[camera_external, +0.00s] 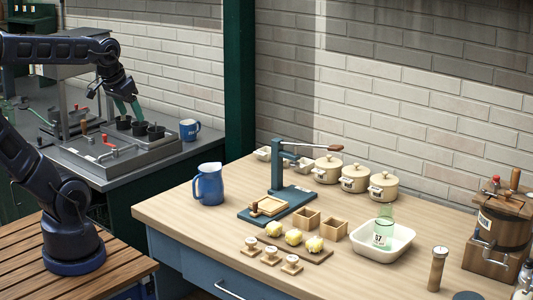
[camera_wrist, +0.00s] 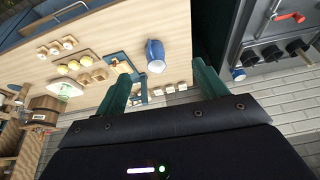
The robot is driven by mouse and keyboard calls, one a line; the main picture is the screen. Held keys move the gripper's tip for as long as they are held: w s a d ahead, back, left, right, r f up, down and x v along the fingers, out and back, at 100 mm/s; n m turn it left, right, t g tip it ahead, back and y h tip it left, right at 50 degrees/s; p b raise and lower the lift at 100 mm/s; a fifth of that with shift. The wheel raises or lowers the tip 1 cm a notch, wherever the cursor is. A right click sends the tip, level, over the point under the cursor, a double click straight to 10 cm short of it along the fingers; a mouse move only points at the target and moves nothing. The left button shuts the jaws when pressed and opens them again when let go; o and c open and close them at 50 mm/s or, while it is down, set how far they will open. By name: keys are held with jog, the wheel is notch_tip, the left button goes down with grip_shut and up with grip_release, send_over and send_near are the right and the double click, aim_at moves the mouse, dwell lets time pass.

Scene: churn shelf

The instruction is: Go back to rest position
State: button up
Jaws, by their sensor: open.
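My gripper (camera_external: 128,108) is raised at the upper left in the external view, over the grey counter and near the dark cups. Its two green fingers stand wide apart in the wrist view (camera_wrist: 160,90), with nothing between them at the tips. The gripper is open and empty. My arm reaches across from the left side, well above the surfaces.
The wooden table (camera_external: 170,210) bears a blue jug (camera_external: 208,187), a lever press (camera_external: 277,180), several cream pots (camera_external: 355,179), small wooden boxes, yellow lumps on a board and a white basin (camera_external: 400,240) with a glass jar (camera_external: 383,232). A blue mug (camera_external: 189,130) stands on the grey counter (camera_external: 110,170).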

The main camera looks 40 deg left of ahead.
jog(key=shift+s+a+f, duration=0.2)
jog(key=shift+s+a, duration=0.05)
jog(key=shift+s, duration=0.25)
jog(key=shift+s+a+f, duration=0.2)
jog(key=shift+s, duration=0.25)
dwell(0.6)
